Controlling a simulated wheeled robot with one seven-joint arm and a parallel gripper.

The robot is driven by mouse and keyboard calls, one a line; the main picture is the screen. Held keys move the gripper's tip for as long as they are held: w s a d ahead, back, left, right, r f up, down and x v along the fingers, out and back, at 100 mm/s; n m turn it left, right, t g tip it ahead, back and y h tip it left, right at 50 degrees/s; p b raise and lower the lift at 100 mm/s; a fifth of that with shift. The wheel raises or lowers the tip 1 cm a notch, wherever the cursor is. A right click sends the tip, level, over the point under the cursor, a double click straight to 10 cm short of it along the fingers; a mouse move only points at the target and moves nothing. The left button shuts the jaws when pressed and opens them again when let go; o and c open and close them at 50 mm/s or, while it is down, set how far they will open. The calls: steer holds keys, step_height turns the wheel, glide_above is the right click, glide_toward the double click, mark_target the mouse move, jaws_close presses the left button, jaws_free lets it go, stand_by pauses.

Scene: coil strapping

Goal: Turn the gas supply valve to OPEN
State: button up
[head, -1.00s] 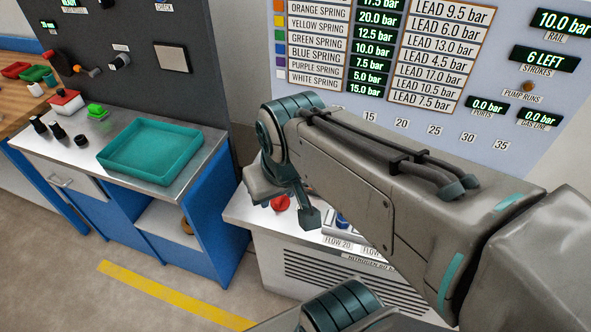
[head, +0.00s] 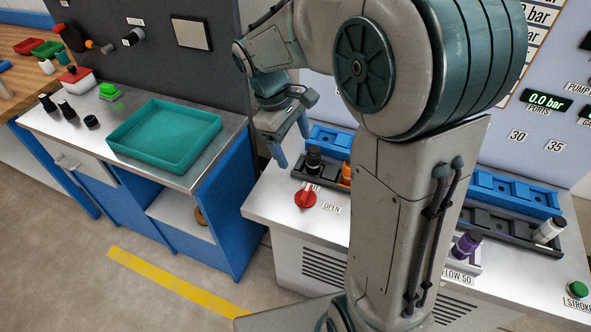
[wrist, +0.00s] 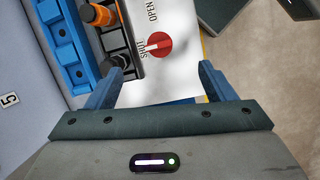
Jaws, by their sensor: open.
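The gas supply valve is a round red knob (head: 305,197) on the front left of the pale bench top, in the head view. The OPEN label (head: 332,209) is just right of it. In the wrist view the red knob (wrist: 160,45) has a white pointer line, which appears to lie toward the SHUT label (wrist: 143,42). The OPEN label (wrist: 151,11) is further up there. My gripper (head: 289,146) is open and empty, above and behind the knob. In the wrist view the knob lies beyond and between my open fingertips (wrist: 158,82), apart from both.
A dark rack (head: 325,176) with a black fitting (head: 313,158) and an orange fitting (head: 346,173) stands close behind the knob, with a blue rack (head: 325,137) behind it. A teal tray (head: 200,128) sits on the left bench. My arm hides the bench's middle.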

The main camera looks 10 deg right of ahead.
steer(key=n+g, duration=0.1)
steer(key=n, duration=0.1)
glide_toward(305, 191)
steer(key=shift+h, duration=0.4)
steer(key=x, duration=0.8)
steer(key=shift+s+a+f, duration=0.15)
steer(key=shift+a+f, duration=0.05)
steer(key=shift+f, duration=0.1)
steer(key=c, duration=1)
